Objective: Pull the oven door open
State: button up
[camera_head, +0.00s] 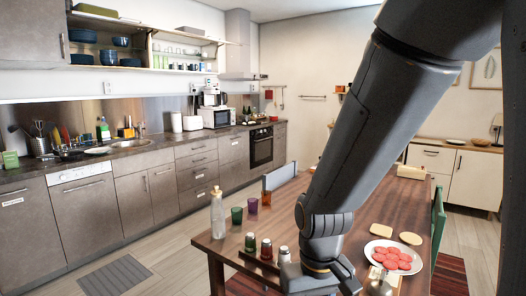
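The oven (261,148) is built into the row of lower cabinets along the left wall, toward the far end. It has a dark front with a control strip at the top, and its door looks shut and upright. It is small in the picture, so the handle is hard to make out. My arm comes down from the top right, in front of the table, and its wrist reaches the bottom edge. My gripper's fingers cannot be seen. The arm is far nearer to the camera than the oven, and nothing of mine touches the oven.
A wooden table (218,246) fills the lower middle, holding a bottle (217,213), cups, shakers and a plate (371,251) of red slices. A chair (279,178) stands at its far left side. Open floor (178,244) with a grey mat (116,280) runs between cabinets and table.

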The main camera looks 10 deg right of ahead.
aim_at(261, 146)
jog(key=u, duration=1.15)
jog(key=i, duration=4.7)
jog(key=z, duration=2.65)
jog(key=i, duration=2.45)
jog(key=u, duration=0.05)
